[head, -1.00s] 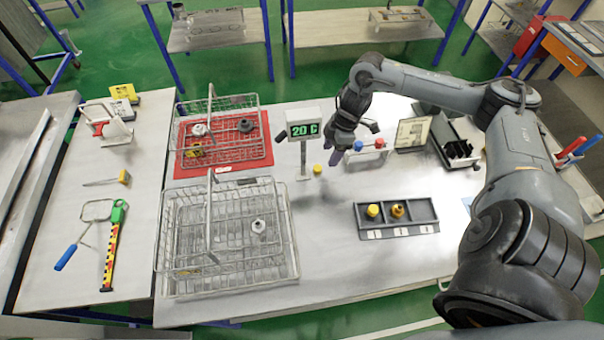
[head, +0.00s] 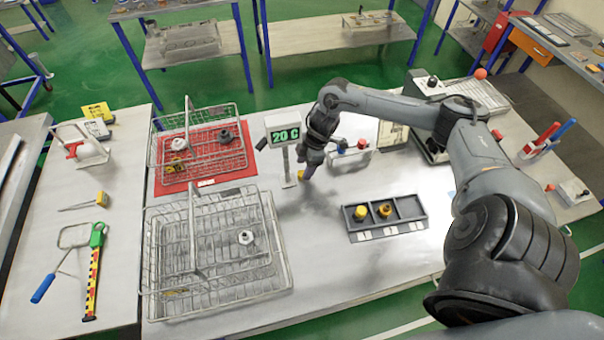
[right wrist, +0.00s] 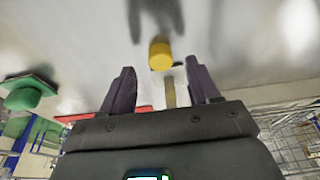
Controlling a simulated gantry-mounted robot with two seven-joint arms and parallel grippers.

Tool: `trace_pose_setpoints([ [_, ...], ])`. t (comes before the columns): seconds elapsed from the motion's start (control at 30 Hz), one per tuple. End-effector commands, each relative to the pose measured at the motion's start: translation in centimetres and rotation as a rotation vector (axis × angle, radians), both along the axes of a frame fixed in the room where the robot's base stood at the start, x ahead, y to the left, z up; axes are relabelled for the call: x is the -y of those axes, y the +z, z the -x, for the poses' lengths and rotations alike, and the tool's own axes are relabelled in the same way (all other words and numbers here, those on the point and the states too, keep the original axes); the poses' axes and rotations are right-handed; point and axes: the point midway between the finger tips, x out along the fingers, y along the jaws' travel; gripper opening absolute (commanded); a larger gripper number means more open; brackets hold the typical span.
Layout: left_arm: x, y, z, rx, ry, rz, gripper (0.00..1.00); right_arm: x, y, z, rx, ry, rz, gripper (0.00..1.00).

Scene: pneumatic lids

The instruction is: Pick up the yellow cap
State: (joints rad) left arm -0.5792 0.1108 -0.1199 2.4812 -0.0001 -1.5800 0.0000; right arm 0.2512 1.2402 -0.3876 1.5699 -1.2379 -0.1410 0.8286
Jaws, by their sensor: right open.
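A small yellow cap (head: 301,175) stands on the table at the foot of the display post. In the right wrist view the yellow cap (right wrist: 160,55) lies ahead of the fingertips, roughly between them. My right gripper (head: 309,172) is beside the cap in the head view and partly overlaps it. In the right wrist view the gripper (right wrist: 161,88) is open, with nothing between its two dark fingers. A second yellow piece (head: 361,213) sits in the left compartment of a dark tray. My left gripper is not in view.
The display (head: 283,134) reading 20 C stands close to the gripper. A wire basket on a red mat (head: 180,186) and a nearer wire basket (head: 280,270) are to the left. The dark tray (head: 410,205) also holds a brass-coloured piece (head: 385,210). Table between is clear.

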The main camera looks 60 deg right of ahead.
Motion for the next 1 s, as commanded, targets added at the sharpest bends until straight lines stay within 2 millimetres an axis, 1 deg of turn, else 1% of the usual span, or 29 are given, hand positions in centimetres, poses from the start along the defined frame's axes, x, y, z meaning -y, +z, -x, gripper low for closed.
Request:
trace_pose_setpoints([
  [0.03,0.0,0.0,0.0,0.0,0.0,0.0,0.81,-0.3,-0.7,0.0,-0.002,0.0,-0.004,0.61],
  [0.1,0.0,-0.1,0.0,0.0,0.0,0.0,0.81,-0.4,-1.5,-0.2,-0.002,0.0,-0.002,0.61],
  [0.2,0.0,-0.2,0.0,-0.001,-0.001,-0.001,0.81,-0.5,-2.2,-0.4,-0.001,0.0,-0.001,0.61],
  [0.5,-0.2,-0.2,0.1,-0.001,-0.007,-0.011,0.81,-0.5,-2.4,-0.4,0.0,0.0,0.0,0.61],
  [0.87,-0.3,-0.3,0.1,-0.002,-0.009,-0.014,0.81,-0.5,-2.4,-0.4,-0.001,0.0,0.001,0.06],
  [0.9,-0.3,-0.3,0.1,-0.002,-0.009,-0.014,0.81,-0.5,-2.4,-0.4,-0.001,0.0,0.001,0.02],
  [1.0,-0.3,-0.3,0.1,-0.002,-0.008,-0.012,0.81,-0.5,-2.4,-0.4,-0.001,0.0,0.001,0.02],
])
